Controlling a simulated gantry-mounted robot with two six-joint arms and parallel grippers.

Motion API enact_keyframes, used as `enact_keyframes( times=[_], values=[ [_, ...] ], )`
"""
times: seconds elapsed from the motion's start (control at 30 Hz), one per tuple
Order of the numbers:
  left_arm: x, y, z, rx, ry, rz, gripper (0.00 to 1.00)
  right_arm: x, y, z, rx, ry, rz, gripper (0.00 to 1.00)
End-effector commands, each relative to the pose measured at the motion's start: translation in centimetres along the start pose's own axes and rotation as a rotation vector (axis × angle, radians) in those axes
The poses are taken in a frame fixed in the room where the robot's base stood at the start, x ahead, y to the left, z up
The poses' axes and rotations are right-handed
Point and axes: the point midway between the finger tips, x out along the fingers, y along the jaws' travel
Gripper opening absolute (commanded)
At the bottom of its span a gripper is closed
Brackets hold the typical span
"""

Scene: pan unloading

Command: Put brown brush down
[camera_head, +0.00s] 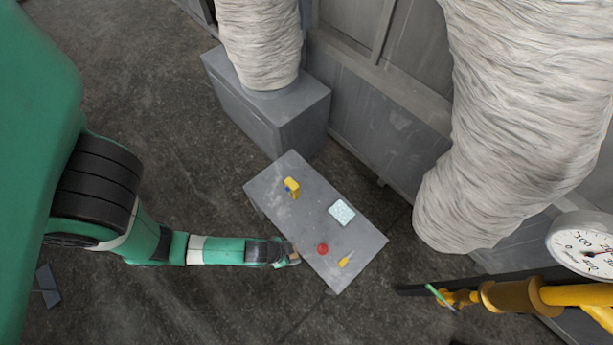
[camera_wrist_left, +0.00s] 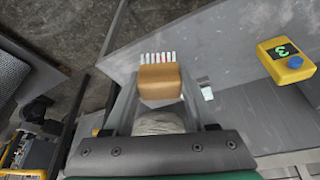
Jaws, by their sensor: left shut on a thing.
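My left gripper (camera_head: 295,257) is at the left-front edge of the small grey table (camera_head: 297,224). In the left wrist view, its two fingers (camera_wrist_left: 158,102) are shut on the brown brush (camera_wrist_left: 160,80). In the head view the brush is small and hard to make out. My right gripper is not in view.
On the table are a yellow device (camera_head: 291,187) with a blue knob, a pale blue-white pad (camera_head: 341,212), a red round object (camera_head: 322,249) and a small yellow-orange object (camera_head: 346,260). The table's middle is clear. A grey box (camera_head: 265,105) stands behind.

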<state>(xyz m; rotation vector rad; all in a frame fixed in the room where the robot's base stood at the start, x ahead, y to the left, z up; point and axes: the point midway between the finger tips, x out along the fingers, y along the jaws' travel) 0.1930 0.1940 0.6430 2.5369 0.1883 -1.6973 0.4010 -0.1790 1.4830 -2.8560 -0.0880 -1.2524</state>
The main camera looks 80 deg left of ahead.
Motion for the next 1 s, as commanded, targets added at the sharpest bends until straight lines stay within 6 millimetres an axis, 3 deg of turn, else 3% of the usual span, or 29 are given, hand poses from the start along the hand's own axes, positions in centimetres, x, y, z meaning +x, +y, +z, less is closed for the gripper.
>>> enact_keyframes(
  times=[0.27,0.5,0.77,1.0],
  values=[
    [4.2,-4.4,-2.4,-0.017,0.006,-0.005,0.01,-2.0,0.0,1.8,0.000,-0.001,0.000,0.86],
    [9.8,-7.9,-3.6,-0.007,0.004,-0.002,0.01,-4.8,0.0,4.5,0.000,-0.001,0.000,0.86],
    [10.8,-8.7,-4.0,0.000,0.003,0.000,0.01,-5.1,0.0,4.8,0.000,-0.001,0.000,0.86],
    [14.5,-9.2,-2.9,0.000,0.000,0.000,0.01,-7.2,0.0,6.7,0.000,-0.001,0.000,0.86]
  ],
)
